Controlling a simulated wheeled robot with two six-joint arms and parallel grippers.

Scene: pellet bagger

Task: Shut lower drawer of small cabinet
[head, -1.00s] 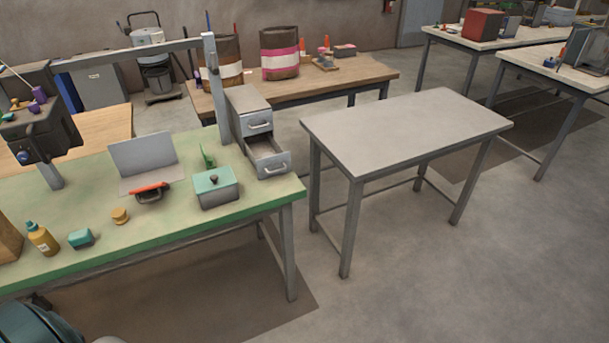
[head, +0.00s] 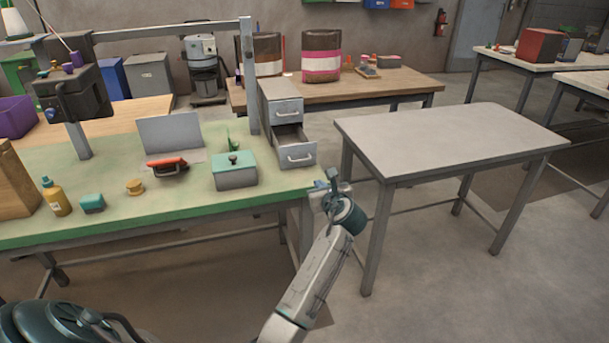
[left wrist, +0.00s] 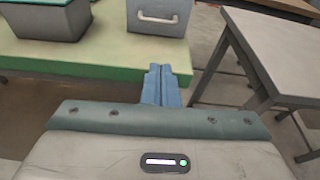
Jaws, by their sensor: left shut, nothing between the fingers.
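The small grey cabinet (head: 265,98) stands at the right end of the green bench. Its upper drawer (head: 285,110) is shut. Its lower drawer (head: 298,157) is pulled out toward the front, with its inside showing. In the left wrist view the grey drawer front (left wrist: 158,32) with its pale handle shows at the top, beyond the fingertips. My left gripper (head: 322,185) is at the bench's front right corner, below and in front of the lower drawer and apart from it. Its blue fingers (left wrist: 160,84) are shut and empty. My right gripper is not in view.
The green bench (head: 120,219) also carries a teal-lidded box (head: 235,172) left of the cabinet, a red-handled tool (head: 167,166) and a yellow bottle (head: 56,197). A bare grey table (head: 450,138) stands to the right, with a floor gap between.

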